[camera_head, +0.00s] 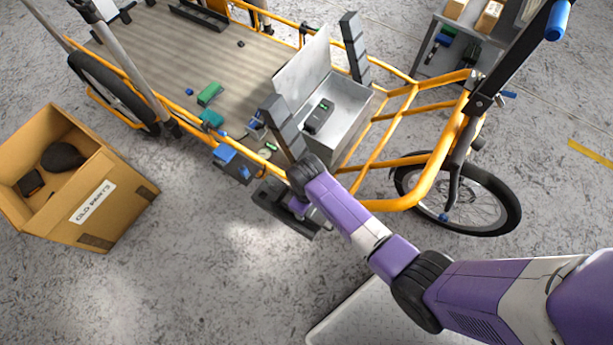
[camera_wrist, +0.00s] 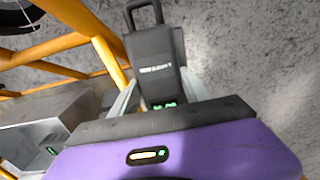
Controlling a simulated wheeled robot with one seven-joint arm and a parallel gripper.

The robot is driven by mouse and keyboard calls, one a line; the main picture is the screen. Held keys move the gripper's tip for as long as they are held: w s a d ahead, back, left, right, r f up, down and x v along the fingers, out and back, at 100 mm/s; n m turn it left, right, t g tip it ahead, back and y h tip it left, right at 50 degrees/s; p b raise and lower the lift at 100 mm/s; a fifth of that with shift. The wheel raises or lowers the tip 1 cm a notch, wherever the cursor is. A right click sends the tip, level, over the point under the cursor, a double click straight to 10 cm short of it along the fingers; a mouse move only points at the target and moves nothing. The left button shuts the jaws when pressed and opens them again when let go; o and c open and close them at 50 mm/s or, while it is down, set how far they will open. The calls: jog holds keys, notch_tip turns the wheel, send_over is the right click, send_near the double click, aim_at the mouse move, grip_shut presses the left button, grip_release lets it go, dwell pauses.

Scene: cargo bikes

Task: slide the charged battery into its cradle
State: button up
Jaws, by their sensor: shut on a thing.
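My gripper (camera_wrist: 158,95) is shut on a dark grey battery (camera_wrist: 155,68) with a loop handle at its far end and green lights near my fingers. In the head view the end of my arm and gripper (camera_head: 298,204) are low beside the bike frame. The dark battery (camera_head: 277,208) shows there, above the grey floor and partly hidden by my wrist. A second dark battery (camera_head: 318,116) with a green light lies in the open metal box (camera_head: 352,98) on the bike. I cannot pick out the cradle with certainty.
The orange cargo bike frame (camera_head: 405,185) runs close beside my gripper. Its wooden deck (camera_head: 180,50) carries small green and blue parts. A cardboard box (camera_head: 118,190) labelled "OLD PARTS" stands at left. A grey shelf (camera_head: 425,65) stands at top right.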

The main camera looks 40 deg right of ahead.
jog(key=shift+f+b, duration=0.8)
jog(key=shift+f, duration=0.5)
dwell(0.4)
jog(key=o, duration=1.6)
jog(key=shift+s+a+f, duration=0.15)
jog(key=r, duration=0.2)
jog(key=r+p, duration=0.1)
jog(key=r, duration=0.2)
jog(key=r+p, duration=0.1)
jog(key=r, duration=0.2)
jog(key=shift+w+d+r, duration=0.15)
jog(key=shift+w+d, duration=0.05)
jog(key=shift+d, duration=0.05)
